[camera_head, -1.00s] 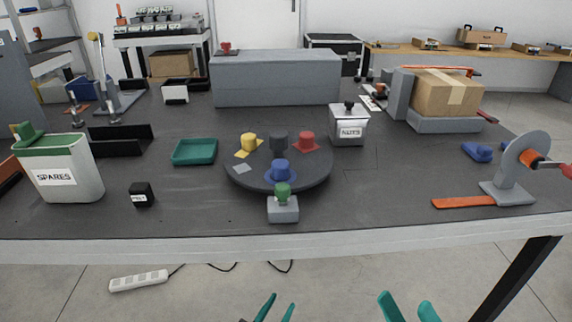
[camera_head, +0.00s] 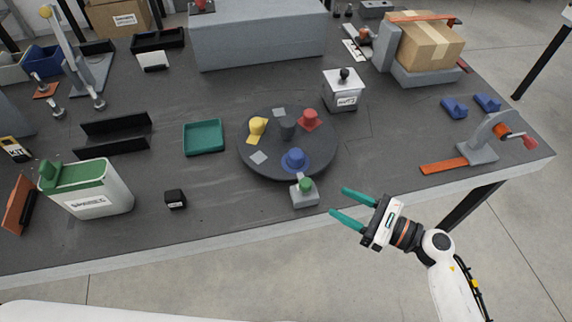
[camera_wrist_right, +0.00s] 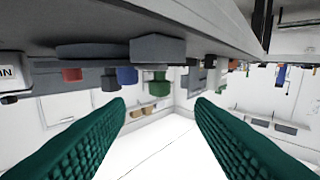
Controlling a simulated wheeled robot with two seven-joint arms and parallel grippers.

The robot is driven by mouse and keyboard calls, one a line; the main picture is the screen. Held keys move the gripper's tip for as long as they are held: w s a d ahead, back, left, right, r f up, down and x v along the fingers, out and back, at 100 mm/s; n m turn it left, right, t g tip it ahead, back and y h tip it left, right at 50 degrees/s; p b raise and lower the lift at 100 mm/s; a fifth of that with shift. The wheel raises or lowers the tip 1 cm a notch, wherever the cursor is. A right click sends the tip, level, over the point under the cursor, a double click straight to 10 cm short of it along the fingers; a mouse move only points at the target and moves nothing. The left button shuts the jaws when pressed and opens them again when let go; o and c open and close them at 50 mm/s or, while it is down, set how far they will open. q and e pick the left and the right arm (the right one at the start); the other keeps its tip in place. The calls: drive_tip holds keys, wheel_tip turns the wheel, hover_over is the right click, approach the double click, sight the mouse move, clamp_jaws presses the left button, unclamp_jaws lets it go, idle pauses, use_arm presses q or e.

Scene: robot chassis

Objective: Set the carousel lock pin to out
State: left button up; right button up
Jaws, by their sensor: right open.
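The carousel is a dark round disc (camera_head: 270,163) on the table, carrying a yellow, a red, a blue and a dark grey knobbed piece. The lock pin, with a green knob (camera_head: 306,185), stands in a small grey block (camera_head: 304,199) at the carousel's front edge. In the right wrist view, the scene looks upside down, with the green knob (camera_wrist_right: 156,87) beyond and between the fingers. My right gripper (camera_head: 340,201) is open and empty, just right of the block and apart from it, its teal fingers pointing left toward it. My left gripper is out of view.
An orange-handled fixture (camera_head: 480,146) stands at right.

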sight(306, 182)
drive_tip(key=p+x, duration=0.1)
drive_tip(key=x, duration=0.4)
drive_tip(key=p+x, duration=0.1)
drive_tip(key=x, duration=0.2)
drive_tip(key=shift+w+a+r+p, duration=0.2)
drive_tip(key=shift+a+r+p, duration=0.05)
drive_tip(key=shift+r+p, duration=0.05)
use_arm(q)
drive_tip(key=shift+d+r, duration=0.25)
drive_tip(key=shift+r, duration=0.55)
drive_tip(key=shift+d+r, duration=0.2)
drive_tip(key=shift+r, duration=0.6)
use_arm(e)
drive_tip(key=shift+x, duration=0.95)
drive_tip(key=shift+f, duration=0.1)
